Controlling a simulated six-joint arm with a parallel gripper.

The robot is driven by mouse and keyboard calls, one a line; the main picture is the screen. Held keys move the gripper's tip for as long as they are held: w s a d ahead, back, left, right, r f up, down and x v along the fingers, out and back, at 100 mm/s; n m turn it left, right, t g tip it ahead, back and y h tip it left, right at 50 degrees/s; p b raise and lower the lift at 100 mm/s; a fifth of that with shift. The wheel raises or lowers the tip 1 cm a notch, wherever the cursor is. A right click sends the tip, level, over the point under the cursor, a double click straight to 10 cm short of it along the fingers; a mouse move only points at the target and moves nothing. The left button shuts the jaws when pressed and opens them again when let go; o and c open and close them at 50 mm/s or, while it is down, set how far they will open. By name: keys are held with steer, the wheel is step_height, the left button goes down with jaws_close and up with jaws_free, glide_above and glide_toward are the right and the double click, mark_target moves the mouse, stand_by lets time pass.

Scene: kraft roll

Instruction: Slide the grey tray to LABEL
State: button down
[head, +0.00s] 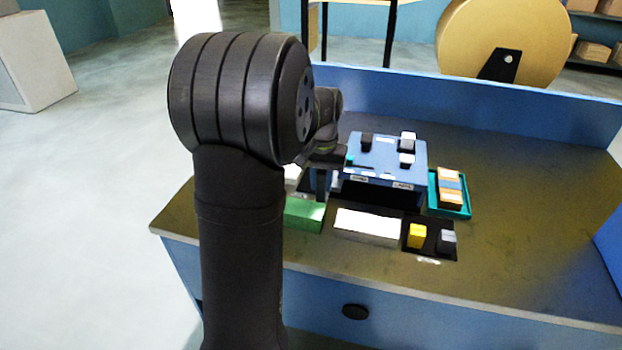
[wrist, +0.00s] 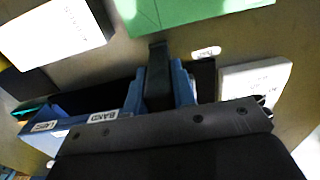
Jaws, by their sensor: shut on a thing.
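I cannot clearly make out a grey tray in either view. A blue stand (head: 385,152) is on the bench, with a LABEL tag (head: 403,186) at its front right and a BAND tag (head: 359,179) further left. Both tags also show in the wrist view, LABEL (wrist: 45,126) and BAND (wrist: 103,116). My gripper (head: 320,185) is down at the left end of the stand. In the wrist view its dark finger has blue stand parts (wrist: 182,84) close on both sides, and it appears shut on the stand there. The other finger is hidden.
A green box (head: 304,214) and a white box (head: 368,226) lie close in front. A dark mat with a yellow block (head: 417,236) and a grey block (head: 446,242) is beside them. A teal tray (head: 463,211) of brown boxes stands right. The bench is clear further right.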

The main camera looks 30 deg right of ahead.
steer(key=s+d, duration=1.4)
steer(key=shift+s+d, duration=0.2)
steer(key=c, duration=1.2)
jaws_free()
steer(key=shift+s+d, duration=0.1)
steer(key=shift+d, duration=0.05)
steer(key=shift+r, duration=0.15)
step_height(320, 180, up, 17)
